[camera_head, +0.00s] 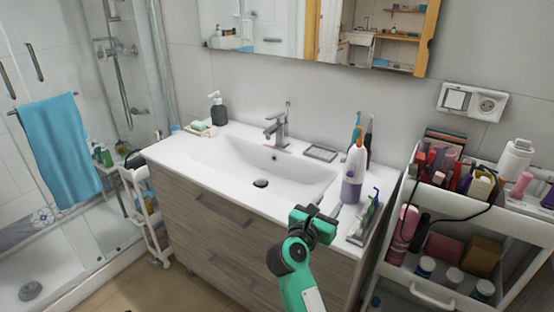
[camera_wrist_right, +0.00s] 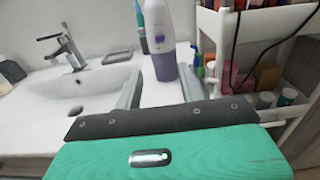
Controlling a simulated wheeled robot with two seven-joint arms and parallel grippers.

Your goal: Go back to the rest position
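My right gripper (camera_head: 324,212) is in front of the sink cabinet, near the front edge of the white counter. In the right wrist view its two fingers (camera_wrist_right: 160,92) stand apart with nothing between them, so it is open and empty. A white and purple bottle (camera_head: 353,172) stands upright on the counter beyond the gripper. It also shows in the right wrist view (camera_wrist_right: 161,45), beyond the gap between the fingers. My left arm and gripper are not in view.
The white sink (camera_head: 225,160) with its faucet (camera_head: 278,128) is left of the gripper. A white cart (camera_head: 520,222) full of cosmetics stands at the right. A toothbrush tray (camera_head: 364,226) lies at the counter's right end.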

